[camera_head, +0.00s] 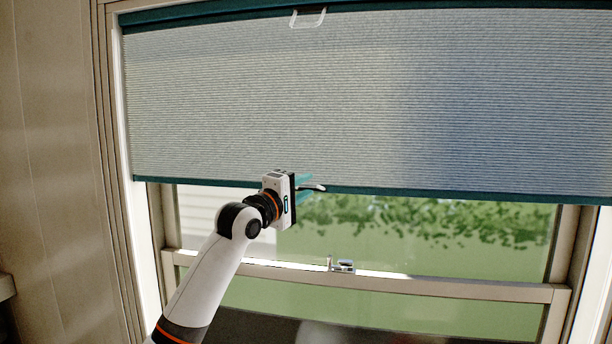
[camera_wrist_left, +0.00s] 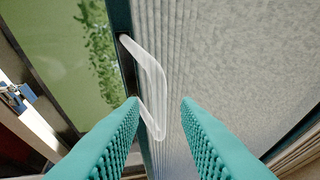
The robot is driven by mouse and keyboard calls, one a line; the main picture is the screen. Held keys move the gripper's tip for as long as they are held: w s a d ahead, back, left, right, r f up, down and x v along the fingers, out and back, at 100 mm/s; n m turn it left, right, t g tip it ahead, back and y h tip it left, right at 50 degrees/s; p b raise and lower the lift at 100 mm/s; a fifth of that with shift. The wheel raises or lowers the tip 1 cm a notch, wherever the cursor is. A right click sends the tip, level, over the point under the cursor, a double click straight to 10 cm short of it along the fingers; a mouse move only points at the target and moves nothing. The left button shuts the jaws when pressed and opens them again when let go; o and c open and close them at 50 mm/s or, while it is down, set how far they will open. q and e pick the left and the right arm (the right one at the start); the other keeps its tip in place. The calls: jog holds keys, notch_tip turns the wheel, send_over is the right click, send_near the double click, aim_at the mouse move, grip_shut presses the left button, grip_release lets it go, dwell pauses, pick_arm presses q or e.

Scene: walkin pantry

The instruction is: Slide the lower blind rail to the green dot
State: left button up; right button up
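The blind's lower rail (camera_head: 440,193) is a dark teal bar along the bottom of the pale pleated fabric (camera_head: 270,90), across the middle of the window. A pale loop handle (camera_head: 316,187) sticks out from it; in the left wrist view the handle (camera_wrist_left: 154,75) shows large. My left gripper (camera_head: 308,186) is at this handle. In the left wrist view its teal ribbed fingers (camera_wrist_left: 160,104) are spread, with part of the handle between their tips and its near end close to the left finger. My right gripper is not in view. I see no green dot.
The teal upper rail (camera_head: 220,14) has a similar handle (camera_head: 308,17). Below the blind are the glass, a sash bar (camera_head: 450,285) and a metal window latch (camera_head: 342,266). The window frame (camera_head: 120,200) stands left. Open room lies below the lower rail.

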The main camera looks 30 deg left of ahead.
pick_arm(q)
jog(key=shift+w+d, duration=0.1)
jog(key=shift+w, duration=0.55)
grip_shut()
